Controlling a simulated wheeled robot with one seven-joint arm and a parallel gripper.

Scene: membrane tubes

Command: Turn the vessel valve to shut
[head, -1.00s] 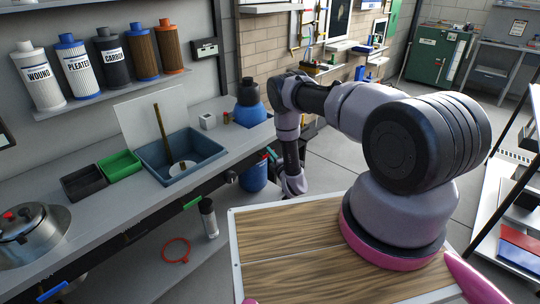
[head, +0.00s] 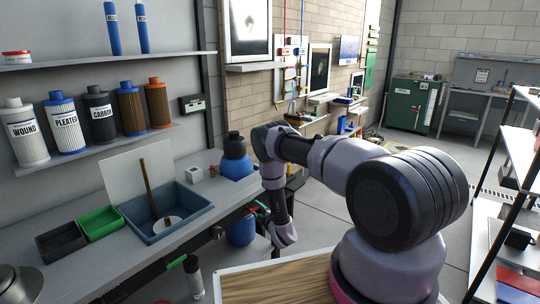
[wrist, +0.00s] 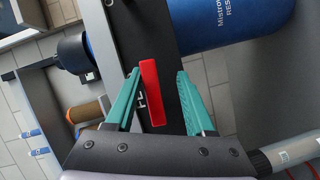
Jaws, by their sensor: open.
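In the wrist view, a red lever handle (wrist: 152,92) lies in front of a dark plate (wrist: 150,28) with white lettering partly hidden behind it. I take it for the vessel valve's handle. My gripper (wrist: 159,74) is open, its two teal fingers on either side of the red handle, with a wider gap on the right. I cannot tell whether either finger touches it. A blue vessel (wrist: 235,18) with white lettering is beyond the plate.
A grey bench with a blue sink tray (head: 165,228), a green bin (head: 99,223) and a black bin (head: 61,242) runs along the left. A capped clear tube (head: 194,278) stands below it. Filter cartridges (head: 68,130) line a shelf. Open floor (head: 330,220) is right of my forearm.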

